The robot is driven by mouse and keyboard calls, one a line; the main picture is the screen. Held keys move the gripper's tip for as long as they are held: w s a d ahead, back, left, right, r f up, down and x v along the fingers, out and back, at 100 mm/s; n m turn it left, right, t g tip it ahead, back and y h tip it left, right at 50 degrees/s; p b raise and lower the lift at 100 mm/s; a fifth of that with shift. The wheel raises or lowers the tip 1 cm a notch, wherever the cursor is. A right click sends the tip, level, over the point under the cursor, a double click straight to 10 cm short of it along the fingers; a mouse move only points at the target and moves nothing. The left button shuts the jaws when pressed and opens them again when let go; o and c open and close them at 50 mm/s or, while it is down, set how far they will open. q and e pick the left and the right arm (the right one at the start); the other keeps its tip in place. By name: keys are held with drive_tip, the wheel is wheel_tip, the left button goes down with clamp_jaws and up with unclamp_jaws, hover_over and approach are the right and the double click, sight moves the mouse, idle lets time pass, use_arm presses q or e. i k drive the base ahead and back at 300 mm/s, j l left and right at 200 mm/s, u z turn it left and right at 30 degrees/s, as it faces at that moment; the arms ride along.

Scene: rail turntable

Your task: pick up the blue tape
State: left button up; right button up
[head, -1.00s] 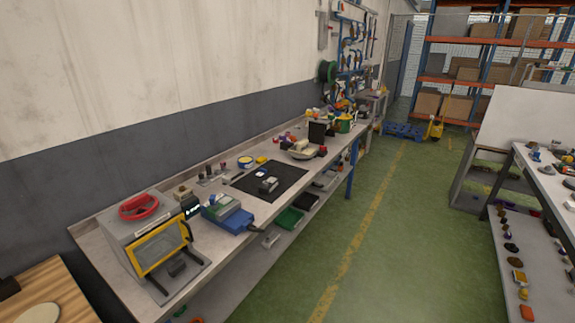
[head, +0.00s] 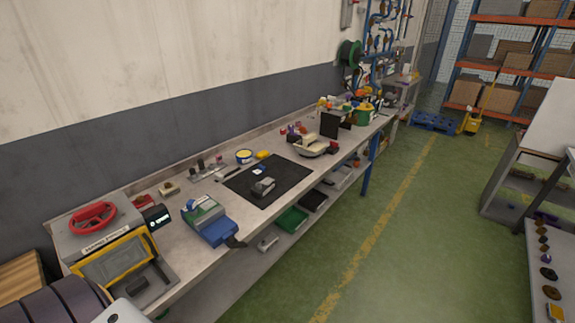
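Neither of my grippers is in view. A dark ribbed part and a pale part, likely of my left arm, show at the bottom left, far from the blue item.
A yellow item (head: 262,154) sits beside the blue one. A grey device (head: 264,187) lies on the mat. A blue-grey device (head: 209,221) and a yellow-framed machine (head: 112,252) stand nearer on the bench. The green floor (head: 350,250) right of the bench is clear.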

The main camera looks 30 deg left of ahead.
sight(261, 169)
drive_tip(key=i+z, duration=0.15)
drive_tip(key=i, duration=0.65)
drive_tip(key=i+l+u, duration=0.1)
drive_tip(key=i+u, duration=0.15)
drive_tip(key=i, duration=0.15)
drive_tip(key=i+l+u, duration=0.45)
drive_tip(key=i+u, duration=0.25)
drive_tip(key=i+l+u, duration=0.35)
drive_tip(key=u, duration=0.15)
drive_tip(key=i+l+u, duration=0.3)
drive_tip(key=l+u, duration=0.15)
drive_tip(key=i+l+u, duration=0.15)
drive_tip(key=l+u, duration=0.3)
drive_tip(key=l, duration=0.15)
